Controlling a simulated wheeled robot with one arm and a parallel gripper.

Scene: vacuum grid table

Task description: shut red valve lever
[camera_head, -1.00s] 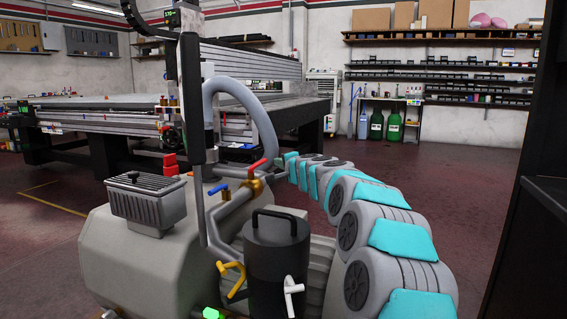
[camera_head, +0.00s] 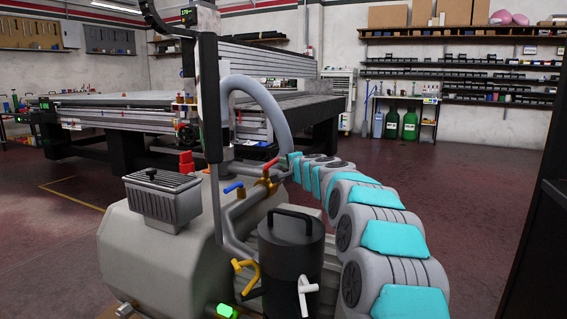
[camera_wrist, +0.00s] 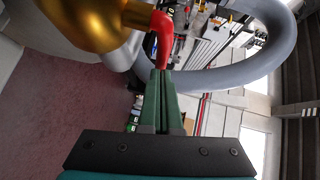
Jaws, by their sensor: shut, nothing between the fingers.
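The red valve lever (camera_head: 270,163) sits on a brass valve body (camera_head: 264,179) on the grey pipe, slanting up to the right in the head view. In the wrist view the red lever (camera_wrist: 162,42) hangs from the gold valve body (camera_wrist: 95,22), its lower end just at my fingertips. My gripper (camera_wrist: 161,76) is shut, its green fingers together with nothing between them. The fingertips look very close to the lever's end; whether they touch it I cannot tell. In the head view the fingers are too small to make out clearly beside the valve.
A blue lever (camera_head: 233,187) is on the same pipe, left of the red one. A yellow lever (camera_head: 246,272) and a black canister (camera_head: 291,255) stand in front. A large grey hose (camera_head: 268,95) arches behind the valve. Open floor lies to the right.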

